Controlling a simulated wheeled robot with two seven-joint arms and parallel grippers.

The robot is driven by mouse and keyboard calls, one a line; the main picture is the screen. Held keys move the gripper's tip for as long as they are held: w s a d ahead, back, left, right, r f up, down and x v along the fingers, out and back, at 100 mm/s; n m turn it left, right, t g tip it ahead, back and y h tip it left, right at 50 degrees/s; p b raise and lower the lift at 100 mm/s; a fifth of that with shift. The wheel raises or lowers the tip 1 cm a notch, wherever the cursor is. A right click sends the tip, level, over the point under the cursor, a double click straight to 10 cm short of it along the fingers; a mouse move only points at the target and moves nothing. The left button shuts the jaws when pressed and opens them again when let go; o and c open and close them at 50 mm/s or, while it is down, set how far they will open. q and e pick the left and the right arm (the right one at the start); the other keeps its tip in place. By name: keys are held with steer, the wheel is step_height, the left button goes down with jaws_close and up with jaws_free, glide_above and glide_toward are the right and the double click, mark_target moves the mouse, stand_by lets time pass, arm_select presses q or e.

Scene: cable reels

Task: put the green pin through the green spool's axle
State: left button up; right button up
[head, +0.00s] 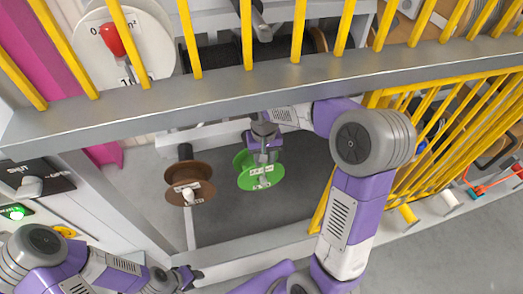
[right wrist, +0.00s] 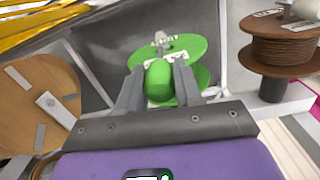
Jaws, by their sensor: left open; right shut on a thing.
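The green spool (head: 247,164) hangs behind the barrier in the middle of the head view. It has a white label and a pale axle end (head: 264,181). My right gripper (head: 264,146) is just above and behind it. In the right wrist view its fingers are shut on a rounded green piece, which looks like the green pin (right wrist: 158,82), in front of the spool (right wrist: 190,46). The pin's far end is hidden, so I cannot tell whether it is in the axle. My left gripper (head: 189,276) is open and empty at the lower left.
A brown spool (head: 180,174) hangs left of the green one and also shows in the right wrist view (right wrist: 285,52). A grey rail (head: 250,84) with yellow bars crosses above. Yellow (head: 408,214) and white (head: 450,200) pieces sit along a ledge at right.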

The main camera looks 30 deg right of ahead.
steer(key=shift+w+d+f+t+b, duration=0.2)
steer(key=shift+w+t+b, duration=0.1)
steer(key=shift+w+b, duration=0.4)
steer(key=shift+s+d+f+b, duration=0.1)
steer(key=shift+s+f+b, duration=0.1)
steer(key=shift+f+b, duration=0.5)
steer(key=shift+a+f+b, duration=0.2)
steer(key=shift+f+b, duration=0.4)
steer(key=shift+f, duration=0.45)
step_height(320, 180, down, 8)
steer(key=b, duration=0.5)
steer(key=shift+r+b, duration=0.25)
steer(key=shift+b, duration=0.15)
steer(key=o, duration=1.1)
steer(key=shift+d, duration=0.1)
steer(key=shift+o, duration=0.2)
step_height(320, 180, up, 8)
steer(key=shift+f+p, duration=0.2)
steer(key=shift+p, duration=0.25)
